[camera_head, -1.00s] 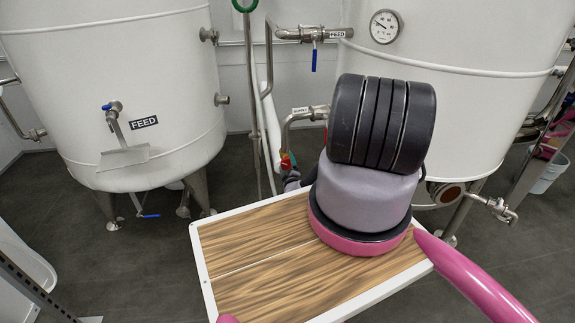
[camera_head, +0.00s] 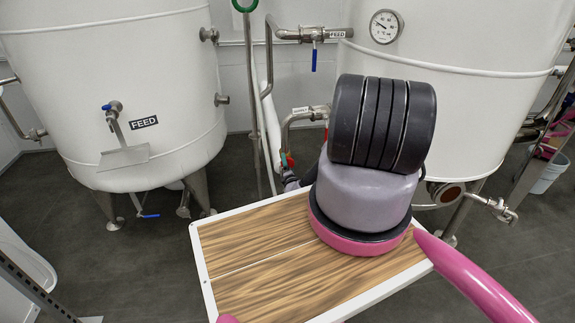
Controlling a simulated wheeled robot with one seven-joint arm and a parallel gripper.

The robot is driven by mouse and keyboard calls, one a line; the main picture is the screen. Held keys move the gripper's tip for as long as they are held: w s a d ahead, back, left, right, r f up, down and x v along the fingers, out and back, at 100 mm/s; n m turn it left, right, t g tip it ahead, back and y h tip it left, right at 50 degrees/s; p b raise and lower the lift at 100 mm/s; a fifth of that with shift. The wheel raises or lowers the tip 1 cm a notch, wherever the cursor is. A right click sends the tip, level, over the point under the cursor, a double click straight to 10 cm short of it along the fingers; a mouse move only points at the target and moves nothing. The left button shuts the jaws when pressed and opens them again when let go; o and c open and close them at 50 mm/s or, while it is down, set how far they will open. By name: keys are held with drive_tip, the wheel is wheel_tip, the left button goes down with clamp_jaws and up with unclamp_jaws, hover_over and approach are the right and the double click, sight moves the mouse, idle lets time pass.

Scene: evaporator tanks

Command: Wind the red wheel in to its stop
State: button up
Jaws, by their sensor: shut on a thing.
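The red wheel (camera_head: 286,160) shows only as a small red patch beside the steel pipe in the middle of the head view. Most of it is hidden. My gripper (camera_head: 289,175) is a small dark shape at the red patch, largely hidden behind my own arm. It is shut on the red wheel. The fingertips and how far the wheel is turned cannot be made out.
A white tank (camera_head: 110,85) labelled FEED stands at the left. Another white tank (camera_head: 470,90) with a dial gauge (camera_head: 386,26) stands at the right. Steel pipes (camera_head: 268,80) run between them. A blue-handled valve (camera_head: 314,45) sits above.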

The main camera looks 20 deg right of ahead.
drive_tip(key=n, duration=0.3)
drive_tip(key=shift+n, duration=0.4)
drive_tip(key=n, duration=0.3)
drive_tip(key=shift+n, duration=0.3)
drive_tip(key=n, duration=0.3)
drive_tip(key=shift+n, duration=0.4)
drive_tip(key=n, duration=0.3)
drive_tip(key=shift+n, duration=0.3)
drive_tip(key=n, duration=0.3)
drive_tip(key=shift+n, duration=0.3)
drive_tip(key=n, duration=0.3)
drive_tip(key=shift+s+n, duration=0.1)
drive_tip(key=shift+n, duration=0.2)
drive_tip(key=n, duration=0.4)
drive_tip(key=shift+f+n, duration=0.1)
drive_tip(key=shift+n, duration=1.4)
